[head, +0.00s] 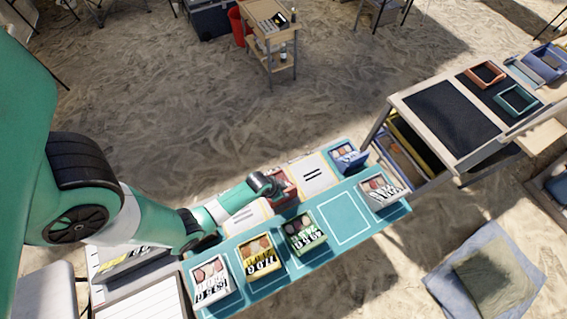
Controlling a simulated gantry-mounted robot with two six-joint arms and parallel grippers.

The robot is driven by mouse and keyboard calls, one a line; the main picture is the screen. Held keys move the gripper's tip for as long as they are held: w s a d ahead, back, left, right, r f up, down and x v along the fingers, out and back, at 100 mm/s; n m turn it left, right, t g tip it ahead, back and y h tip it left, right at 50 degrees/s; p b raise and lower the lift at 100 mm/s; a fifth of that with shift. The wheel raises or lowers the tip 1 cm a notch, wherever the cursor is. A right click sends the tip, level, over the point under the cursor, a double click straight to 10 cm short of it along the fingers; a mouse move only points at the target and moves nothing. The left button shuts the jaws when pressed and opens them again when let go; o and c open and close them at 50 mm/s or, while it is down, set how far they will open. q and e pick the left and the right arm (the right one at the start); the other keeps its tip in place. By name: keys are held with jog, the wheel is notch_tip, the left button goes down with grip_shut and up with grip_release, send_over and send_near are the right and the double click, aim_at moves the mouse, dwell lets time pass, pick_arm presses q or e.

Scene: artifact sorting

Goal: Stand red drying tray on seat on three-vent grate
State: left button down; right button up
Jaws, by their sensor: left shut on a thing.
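The red drying tray (286,197), with small pieces in it, is at the back edge of the teal table (231,251), between two pale panels. My left gripper (270,186) is shut on it from the left and hides part of it. I cannot tell whether the tray touches the surface below. The pale panel (313,174) to its right shows two dark bars. The panel (247,217) to its left is mostly covered by my arm, so its marks cannot be read. No three-vent grate can be made out clearly. My right gripper is out of view.
White (210,282), yellow (259,257) and green (305,232) trays stand along the front. A blue tray (346,157) and a pale tray (379,191) are at the right. An outlined square (345,217) is empty. A wooden table (399,101) stands beyond.

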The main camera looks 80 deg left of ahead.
pick_arm(q)
jog(key=shift+a+f+b, duration=0.1)
jog(key=shift+f+b, duration=0.75)
jog(key=shift+f, duration=0.8)
jog(key=shift+f, duration=0.2)
jog(key=c, duration=0.7)
grip_release()
jog(key=shift+c, duration=0.2)
jog(key=shift+r, duration=0.15)
jog(key=p+v, duration=1)
jog(key=v, duration=0.2)
jog(key=shift+w+r, duration=0.1)
jog(key=shift+r, duration=0.05)
